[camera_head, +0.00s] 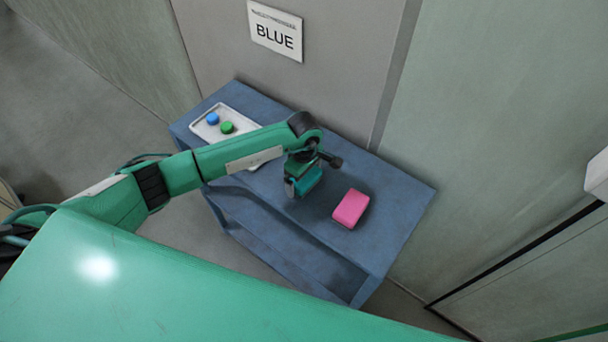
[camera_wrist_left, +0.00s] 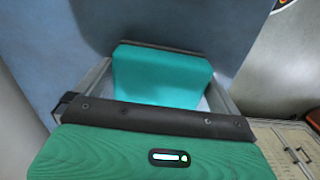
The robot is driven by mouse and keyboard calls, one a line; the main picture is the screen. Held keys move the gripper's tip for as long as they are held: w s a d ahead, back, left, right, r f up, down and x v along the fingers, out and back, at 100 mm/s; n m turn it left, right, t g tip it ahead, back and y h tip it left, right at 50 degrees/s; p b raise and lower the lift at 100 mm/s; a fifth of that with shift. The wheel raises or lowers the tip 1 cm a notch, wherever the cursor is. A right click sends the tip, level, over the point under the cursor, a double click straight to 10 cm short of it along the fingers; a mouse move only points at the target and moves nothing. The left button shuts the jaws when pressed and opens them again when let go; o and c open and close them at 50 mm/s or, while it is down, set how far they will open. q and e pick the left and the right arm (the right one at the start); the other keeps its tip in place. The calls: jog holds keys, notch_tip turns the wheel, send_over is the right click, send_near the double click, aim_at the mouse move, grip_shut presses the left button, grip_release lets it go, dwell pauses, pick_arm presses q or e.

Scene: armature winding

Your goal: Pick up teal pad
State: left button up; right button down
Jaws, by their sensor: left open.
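The teal pad (camera_head: 309,181) is at the blue table's near middle, right at my left gripper (camera_head: 299,186), which partly hides it. In the left wrist view the teal pad (camera_wrist_left: 160,76) lies between the dark jaw edges of my left gripper (camera_wrist_left: 158,90). The jaws are open around it. I cannot tell whether either jaw touches the pad. My right gripper is not in view.
A pink pad (camera_head: 350,208) lies right of the gripper on the blue table (camera_head: 398,200). A white tray (camera_head: 234,112) at the left holds a blue round piece (camera_head: 213,118) and a green one (camera_head: 226,127). A "BLUE" sign (camera_head: 275,32) is on the wall behind.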

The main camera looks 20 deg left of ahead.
pick_arm(q)
jog(key=c, duration=0.7)
jog(key=shift+r+b, duration=0.35)
jog(key=shift+r, duration=0.1)
notch_tip(320, 180, up, 19)
jog(key=b, duration=0.6)
